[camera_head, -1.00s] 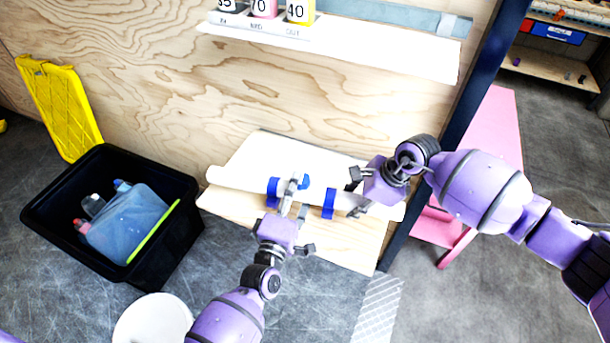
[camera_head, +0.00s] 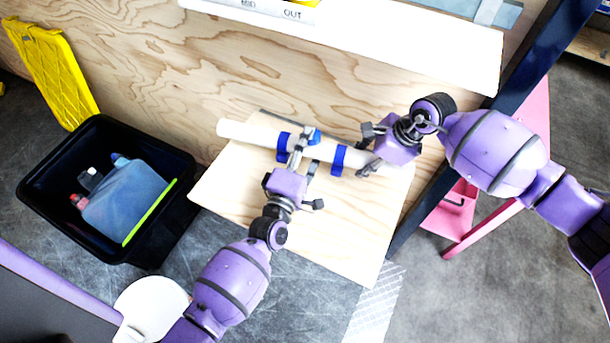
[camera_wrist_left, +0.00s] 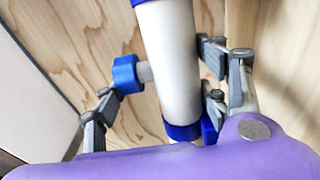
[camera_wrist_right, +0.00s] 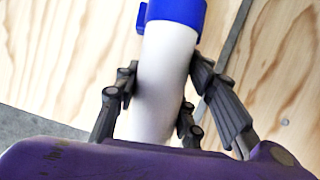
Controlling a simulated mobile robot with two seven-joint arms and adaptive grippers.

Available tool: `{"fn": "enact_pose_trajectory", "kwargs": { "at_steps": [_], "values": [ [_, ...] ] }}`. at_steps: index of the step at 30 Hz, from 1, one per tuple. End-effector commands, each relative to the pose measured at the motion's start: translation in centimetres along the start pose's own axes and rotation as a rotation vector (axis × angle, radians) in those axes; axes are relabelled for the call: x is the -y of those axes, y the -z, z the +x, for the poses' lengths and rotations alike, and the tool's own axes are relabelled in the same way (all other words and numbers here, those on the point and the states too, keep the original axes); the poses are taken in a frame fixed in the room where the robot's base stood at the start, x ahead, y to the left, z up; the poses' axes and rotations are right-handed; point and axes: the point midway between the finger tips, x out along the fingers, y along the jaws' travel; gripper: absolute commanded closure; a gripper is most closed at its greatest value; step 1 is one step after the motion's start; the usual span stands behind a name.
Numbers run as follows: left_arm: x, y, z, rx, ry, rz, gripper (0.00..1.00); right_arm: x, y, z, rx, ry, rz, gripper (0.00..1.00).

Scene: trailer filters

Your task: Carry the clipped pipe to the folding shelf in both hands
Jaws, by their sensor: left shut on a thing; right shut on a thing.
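The white pipe (camera_head: 250,133) with blue clips (camera_head: 339,160) lies across the back part of the light wooden folding shelf (camera_head: 335,240) in the head view. Its gap above the board cannot be told. My left gripper (camera_head: 301,158) is shut on the pipe near its middle, beside a blue clip. In the left wrist view the pipe (camera_wrist_left: 170,60) runs between the fingers, with a small blue-capped side stub (camera_wrist_left: 128,75). My right gripper (camera_head: 370,151) is shut on the pipe towards its right end. The right wrist view shows white pipe (camera_wrist_right: 163,80) between the fingers, below a blue clip (camera_wrist_right: 175,12).
A plywood wall (camera_head: 200,60) stands behind, with a white ledge (camera_head: 400,55) above. A black bin (camera_head: 60,230) with bottles is at left, near a yellow lid (camera_head: 50,70). A dark blue post (camera_head: 425,205) and pink stand (camera_head: 462,215) are at right. A white round lid (camera_head: 150,305) lies below.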

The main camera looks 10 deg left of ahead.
Motion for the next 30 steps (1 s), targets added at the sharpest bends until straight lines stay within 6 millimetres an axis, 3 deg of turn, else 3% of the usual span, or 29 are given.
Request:
{"fn": "enact_pose_trajectory", "kwargs": {
  "at_steps": [11,30],
  "values": [
    [0.0,-0.2,0.1,0.003,-0.004,0.000,0.79,-0.4,-0.3,0.3,0.005,-0.007,-0.008,1.00],
    [3.4,-0.3,0.0,0.004,-0.003,0.000,0.79,-0.6,0.9,3.4,0.006,-0.007,-0.007,1.00]
  ]
}}
